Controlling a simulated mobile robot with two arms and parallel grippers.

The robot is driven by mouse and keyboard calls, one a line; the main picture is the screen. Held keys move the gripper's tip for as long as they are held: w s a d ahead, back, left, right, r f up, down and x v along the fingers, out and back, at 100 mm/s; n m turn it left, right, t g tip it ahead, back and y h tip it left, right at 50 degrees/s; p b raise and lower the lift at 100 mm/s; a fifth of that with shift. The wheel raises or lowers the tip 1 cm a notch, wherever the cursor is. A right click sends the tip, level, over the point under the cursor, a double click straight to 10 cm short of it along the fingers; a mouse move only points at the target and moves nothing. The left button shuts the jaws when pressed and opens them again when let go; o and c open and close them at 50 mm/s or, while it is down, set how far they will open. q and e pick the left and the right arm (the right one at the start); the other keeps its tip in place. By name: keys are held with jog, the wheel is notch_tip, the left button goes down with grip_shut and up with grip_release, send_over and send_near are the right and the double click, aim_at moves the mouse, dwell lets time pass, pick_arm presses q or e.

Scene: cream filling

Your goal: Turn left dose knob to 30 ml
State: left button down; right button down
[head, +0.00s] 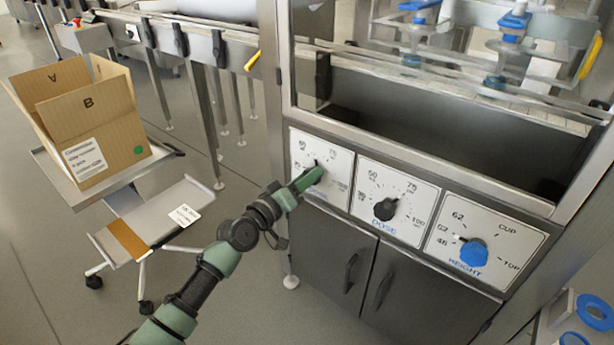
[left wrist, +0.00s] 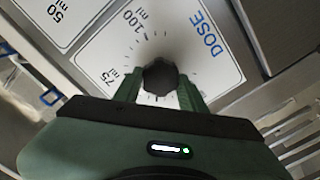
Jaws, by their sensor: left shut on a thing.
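The left dose dial (head: 341,166) is a white plate with ml marks on the machine's front panel, at the left of three dials. My left gripper (head: 309,180) reaches it from the lower left and covers most of its knob. In the left wrist view, the dark round dose knob (left wrist: 160,76) sits between the two green fingers of my left gripper (left wrist: 161,90), which are shut on it. The marks 50, 75 and 100 ml and the word DOSE show there. I cannot tell exactly which mark the knob points to. My right gripper is not in view.
To the right are a second dose dial with a black knob (head: 385,209) and a height dial with a blue knob (head: 474,252). Steel cabinet doors (head: 338,262) lie below. An open cardboard box (head: 88,125) stands on a cart at the left.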

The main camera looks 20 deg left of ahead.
pick_arm(q)
jog(key=shift+f+n+p, duration=0.2)
jog(key=shift+n+p, duration=1)
jog(key=shift+n, duration=3.45)
jog(key=shift+f+n+p, duration=0.2)
jog(key=shift+n+p, duration=0.95)
jog(key=shift+n, duration=3.5)
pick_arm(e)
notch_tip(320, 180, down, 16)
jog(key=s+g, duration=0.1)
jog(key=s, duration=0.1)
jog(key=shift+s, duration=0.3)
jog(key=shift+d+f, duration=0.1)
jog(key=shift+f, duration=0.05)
pick_arm(q)
jog(key=c, duration=0.8)
grip_release()
jog(key=shift+s, duration=0.15)
